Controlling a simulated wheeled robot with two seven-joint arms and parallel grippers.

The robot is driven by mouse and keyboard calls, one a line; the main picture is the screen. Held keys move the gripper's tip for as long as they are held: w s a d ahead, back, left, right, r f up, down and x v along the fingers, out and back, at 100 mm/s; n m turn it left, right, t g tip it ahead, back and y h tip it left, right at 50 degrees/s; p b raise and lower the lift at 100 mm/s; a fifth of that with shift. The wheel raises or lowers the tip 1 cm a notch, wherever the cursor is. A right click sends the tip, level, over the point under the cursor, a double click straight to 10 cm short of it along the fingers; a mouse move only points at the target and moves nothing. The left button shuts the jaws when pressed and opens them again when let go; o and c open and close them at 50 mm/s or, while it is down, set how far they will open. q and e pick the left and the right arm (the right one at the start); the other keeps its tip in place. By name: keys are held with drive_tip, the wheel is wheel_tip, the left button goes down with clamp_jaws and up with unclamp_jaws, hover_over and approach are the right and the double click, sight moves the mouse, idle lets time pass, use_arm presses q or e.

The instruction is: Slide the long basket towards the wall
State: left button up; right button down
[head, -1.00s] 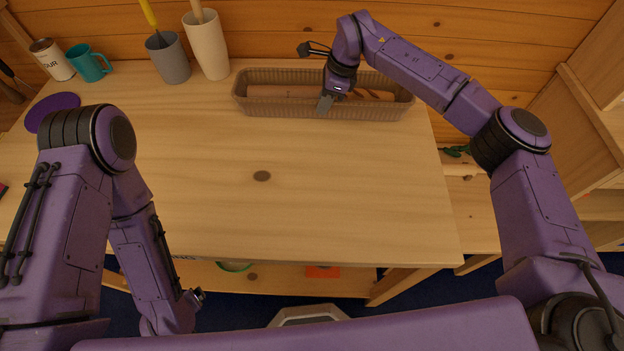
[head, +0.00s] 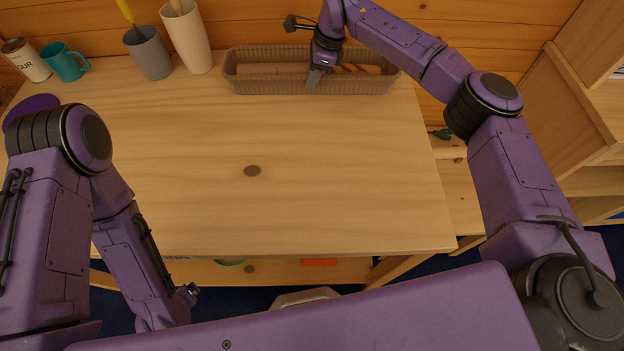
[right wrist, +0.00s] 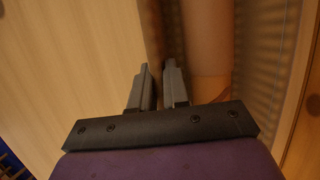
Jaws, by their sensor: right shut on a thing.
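The long brown basket (head: 265,86) lies lengthwise along the back of the wooden table, close to the log wall (head: 430,55). I cannot tell whether its far side touches the wall. Long bread-like loaves (head: 358,69) lie inside it. My right gripper (head: 313,82) is shut on the basket's near long side, around the middle. In the right wrist view its two fingers (right wrist: 160,88) straddle the basket's side (right wrist: 178,30). My left gripper (head: 192,293) hangs low in front of the table's near edge, away from the basket; its jaws are too small to read.
A white cup (head: 187,40) and a grey cup (head: 150,55) with utensils stand left of the basket. A teal mug (head: 66,63) and a labelled canister (head: 27,62) are farther left. The middle of the table (head: 300,150) is clear.

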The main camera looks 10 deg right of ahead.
drive_tip(key=c, duration=0.7)
unclamp_jaws()
drive_tip(key=shift+a+f, duration=0.1)
drive_tip(key=shift+a, duration=0.05)
drive_tip(key=p+v, duration=0.4)
drive_tip(key=v, duration=0.3)
